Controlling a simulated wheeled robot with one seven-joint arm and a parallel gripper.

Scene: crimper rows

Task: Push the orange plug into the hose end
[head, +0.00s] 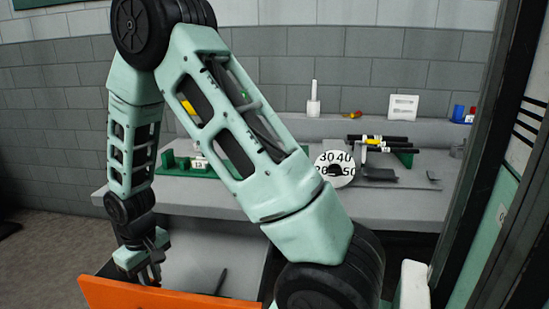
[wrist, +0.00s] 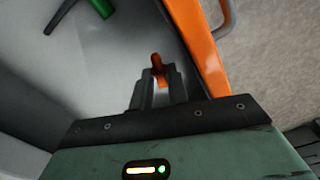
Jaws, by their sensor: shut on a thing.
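My gripper (head: 151,272) is low at the left, over an open drawer with an orange front (head: 130,295). In the wrist view my gripper's fingers (wrist: 158,84) are shut on a small orange piece, the orange plug (wrist: 158,64), which sticks out past the fingertips. Most of the plug is hidden between the fingers. Black tubes (head: 383,138) lie on a green stand at the right of the bench; I cannot tell whether one is the hose end.
The grey bench (head: 240,205) stands behind the drawer. A round number dial (head: 335,165), a white bottle (head: 313,105) and a blue container (head: 458,113) are on it. A dark rod (wrist: 61,16) and a green piece (wrist: 102,8) lie in the drawer. A dark post (head: 487,150) stands at right.

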